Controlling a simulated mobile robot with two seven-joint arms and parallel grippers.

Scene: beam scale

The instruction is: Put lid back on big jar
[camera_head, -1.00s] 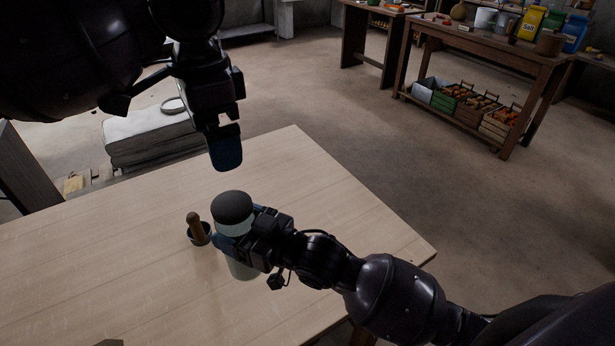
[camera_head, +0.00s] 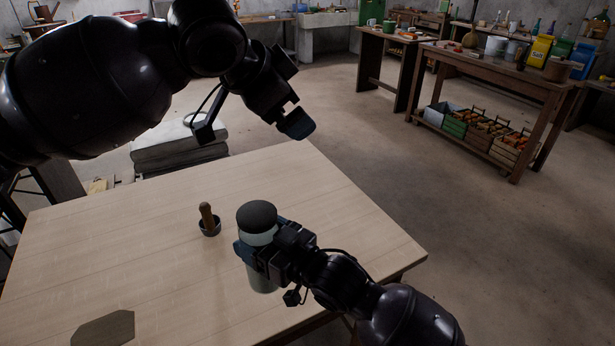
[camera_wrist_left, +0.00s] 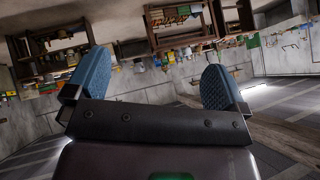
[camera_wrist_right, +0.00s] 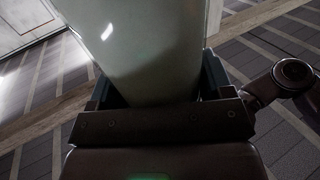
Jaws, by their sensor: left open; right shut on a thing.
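The big jar (camera_head: 264,283) is a pale, translucent cylinder near the table's right front edge. A dark, rounded lid (camera_head: 257,214) sits on its top. My right gripper (camera_head: 250,252) is shut around the upper part of the jar, below the lid; the jar (camera_wrist_right: 145,45) also fills the middle of the right wrist view. Whether the jar's base touches the table I cannot tell. My left gripper (camera_head: 296,123) is open and empty, apart from the lid and beyond it toward the table's far edge. In the left wrist view its blue fingers (camera_wrist_left: 155,84) are spread with nothing between them.
The wooden table (camera_head: 160,270) is mostly clear. A small dark mortar with a wooden pestle (camera_head: 208,220) stands left of the jar. A dark flat slab (camera_head: 103,328) lies at the front left. A workbench (camera_head: 490,75) with crates stands far off on the right.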

